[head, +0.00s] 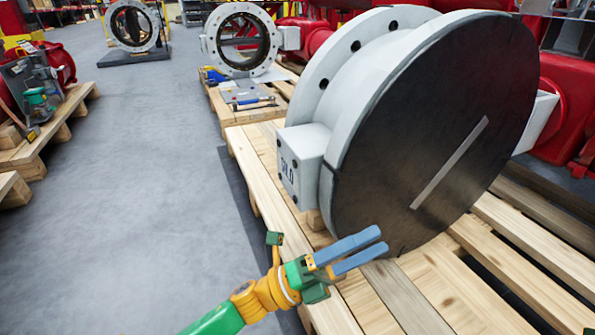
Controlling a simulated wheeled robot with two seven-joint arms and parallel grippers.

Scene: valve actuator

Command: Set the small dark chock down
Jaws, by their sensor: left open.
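My left gripper (381,243) reaches in from the bottom and has two blue fingers. They are parted with a narrow gap, and I see nothing held between them. The fingertips are in front of the lower edge of a large valve with a dark round disc (440,120). I cannot make out a small dark chock; it may be hidden behind the fingers or under the valve. A small light wooden block (315,219) shows at the valve's lower left. My right gripper is not in view.
The valve stands on a slatted wooden pallet (510,235) with open gaps. A white box (301,160) juts from its left side. Another pallet behind carries a ring-shaped valve (241,40) and tools. Grey floor (130,190) is clear on the left.

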